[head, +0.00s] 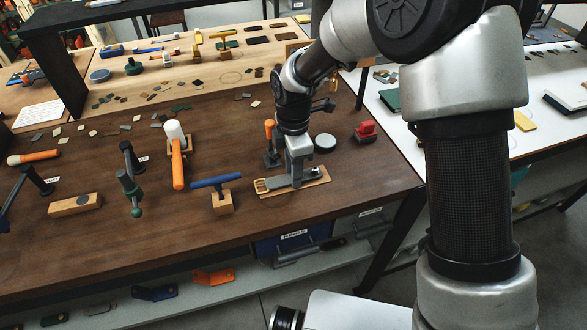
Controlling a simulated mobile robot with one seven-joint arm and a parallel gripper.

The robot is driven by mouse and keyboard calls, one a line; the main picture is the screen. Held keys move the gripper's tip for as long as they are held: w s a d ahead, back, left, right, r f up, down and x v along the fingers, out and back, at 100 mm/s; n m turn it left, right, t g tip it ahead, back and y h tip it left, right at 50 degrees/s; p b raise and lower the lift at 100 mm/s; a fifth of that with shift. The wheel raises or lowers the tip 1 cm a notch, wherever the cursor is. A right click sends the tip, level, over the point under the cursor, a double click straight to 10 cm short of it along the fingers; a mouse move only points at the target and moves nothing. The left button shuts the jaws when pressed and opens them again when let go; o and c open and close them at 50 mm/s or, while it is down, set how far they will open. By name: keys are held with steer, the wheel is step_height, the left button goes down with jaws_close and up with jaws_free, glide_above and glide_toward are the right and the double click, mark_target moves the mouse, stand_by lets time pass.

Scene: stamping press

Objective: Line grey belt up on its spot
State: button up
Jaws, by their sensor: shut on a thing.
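My gripper (298,177) points down at the front right of the brown bench and is shut on the grey belt (279,183). The belt is a flat grey strip. It lies over, or just above, a thin light wooden board (292,192), running roughly along the board's length. I cannot tell whether it touches the board. Small yellowish shapes show at the board's left end. The fingers and hand hide the middle of the belt.
A blue-handled tool on a wooden block (222,203) stands close left of the board. An orange-handled tool (269,131) stands just behind my gripper. The bench's front edge is near.

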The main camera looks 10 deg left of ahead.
steer(key=shift+f, duration=0.35)
steer(key=o, duration=1)
steer(key=shift+c, duration=1)
steer(key=shift+r, duration=0.1)
steer(key=shift+r+p, duration=2.4)
steer(key=shift+r, duration=1.05)
